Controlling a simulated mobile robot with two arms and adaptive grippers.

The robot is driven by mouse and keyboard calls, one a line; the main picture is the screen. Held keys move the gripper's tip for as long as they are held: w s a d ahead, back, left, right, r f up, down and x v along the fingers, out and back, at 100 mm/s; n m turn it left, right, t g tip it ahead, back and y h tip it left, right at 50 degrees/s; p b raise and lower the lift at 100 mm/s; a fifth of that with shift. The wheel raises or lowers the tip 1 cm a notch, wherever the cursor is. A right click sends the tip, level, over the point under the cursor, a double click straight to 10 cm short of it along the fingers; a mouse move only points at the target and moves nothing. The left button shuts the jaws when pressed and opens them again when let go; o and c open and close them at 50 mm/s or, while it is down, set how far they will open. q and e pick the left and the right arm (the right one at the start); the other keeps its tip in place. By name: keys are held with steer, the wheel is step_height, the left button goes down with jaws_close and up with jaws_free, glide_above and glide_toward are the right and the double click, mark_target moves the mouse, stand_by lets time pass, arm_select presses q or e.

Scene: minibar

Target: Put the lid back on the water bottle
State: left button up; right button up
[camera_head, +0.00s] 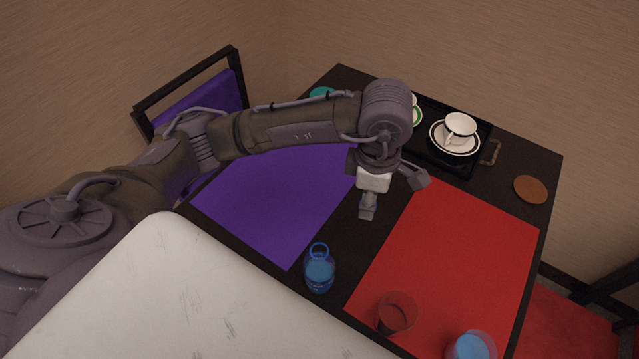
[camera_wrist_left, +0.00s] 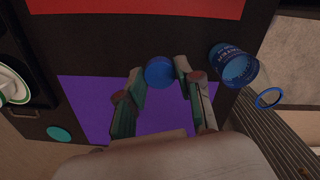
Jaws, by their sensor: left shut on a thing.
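The water bottle (camera_head: 319,272) stands upright at the table's near edge, just past the purple mat's near corner. It is clear blue with a blue ring at its open neck. In the left wrist view the bottle (camera_wrist_left: 232,66) is to the right of the fingers. My left gripper (camera_head: 393,195) is above the dark strip between the mats, farther back and to the right of the bottle. In the left wrist view its fingers (camera_wrist_left: 160,72) are shut on the round blue lid (camera_wrist_left: 158,73). The lid is hidden in the head view. My right gripper is not in view.
A black tray (camera_head: 484,134) with white cups and saucers is at the back. Two glasses (camera_head: 396,313) (camera_head: 471,346) stand near the red mat's (camera_head: 455,240) near edge. A brown coaster (camera_head: 530,189) lies right, a teal one (camera_head: 322,92) at the back. The purple mat (camera_head: 275,200) is clear.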

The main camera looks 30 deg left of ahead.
arm_select(q)
steer(key=s+a+r+m, duration=0.1)
steer(key=s+a+m, duration=0.1)
steer(key=m, duration=0.8)
steer(key=s+a+r+m, duration=0.1)
steer(key=s+a+m, duration=0.1)
steer(key=m, duration=0.9)
steer(key=shift+s+a+r, duration=0.35)
steer(key=shift+s+a, duration=0.05)
steer(key=shift+a, duration=0.5)
